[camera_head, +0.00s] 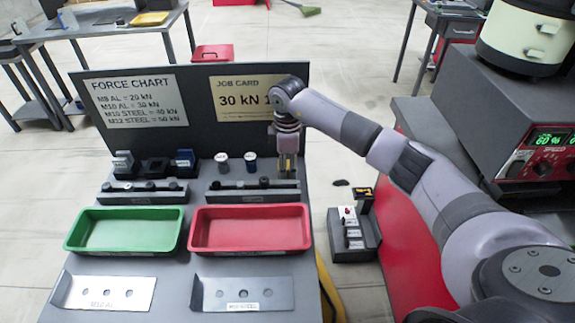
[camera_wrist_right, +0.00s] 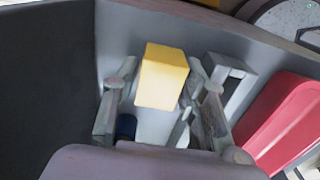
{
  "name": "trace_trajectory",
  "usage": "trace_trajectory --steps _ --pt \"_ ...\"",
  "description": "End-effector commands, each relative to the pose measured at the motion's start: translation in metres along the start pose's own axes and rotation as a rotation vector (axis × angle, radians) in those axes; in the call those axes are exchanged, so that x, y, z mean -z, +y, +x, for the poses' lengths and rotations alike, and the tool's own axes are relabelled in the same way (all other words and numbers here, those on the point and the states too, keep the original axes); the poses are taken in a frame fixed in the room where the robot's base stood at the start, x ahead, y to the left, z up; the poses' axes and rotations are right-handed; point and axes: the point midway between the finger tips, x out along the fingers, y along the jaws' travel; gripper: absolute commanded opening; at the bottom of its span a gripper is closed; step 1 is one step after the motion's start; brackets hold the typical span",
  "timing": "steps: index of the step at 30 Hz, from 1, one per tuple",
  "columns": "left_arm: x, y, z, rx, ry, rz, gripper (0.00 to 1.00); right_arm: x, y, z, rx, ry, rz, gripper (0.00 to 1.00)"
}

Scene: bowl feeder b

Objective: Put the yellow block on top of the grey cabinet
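The yellow block (camera_wrist_right: 163,75) sits between the two fingers of my right gripper (camera_wrist_right: 161,68) in the right wrist view, with a finger close against each side. In the head view my right gripper (camera_head: 288,170) points down over the right back part of the workbench, and a little of the block's yellow shows between its fingers. Whether the block touches the bench is hard to tell. A grey cabinet (camera_head: 480,95) with a lit control panel and a bowl feeder on top stands at the right. My left gripper is out of view.
The bench holds a green tray (camera_head: 124,228), a red tray (camera_head: 250,229), dark racks (camera_head: 254,192) and two metal plates (camera_head: 100,293). An upright back panel (camera_head: 195,111) with cards stands close behind my right gripper. A small dark holder (camera_head: 355,240) stands right of the bench.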

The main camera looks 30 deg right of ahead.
Motion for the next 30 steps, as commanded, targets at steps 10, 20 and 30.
trace_trajectory --steps 10,20,30 --pt "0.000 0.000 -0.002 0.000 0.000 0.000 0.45 0.000 0.000 -0.005 -0.001 0.001 0.000 0.41" --pt "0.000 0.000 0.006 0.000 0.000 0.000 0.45 0.001 0.002 -0.063 -0.006 0.003 0.000 0.41" --pt "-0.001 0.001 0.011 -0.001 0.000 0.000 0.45 0.000 0.001 -0.117 -0.002 0.001 0.000 0.41"
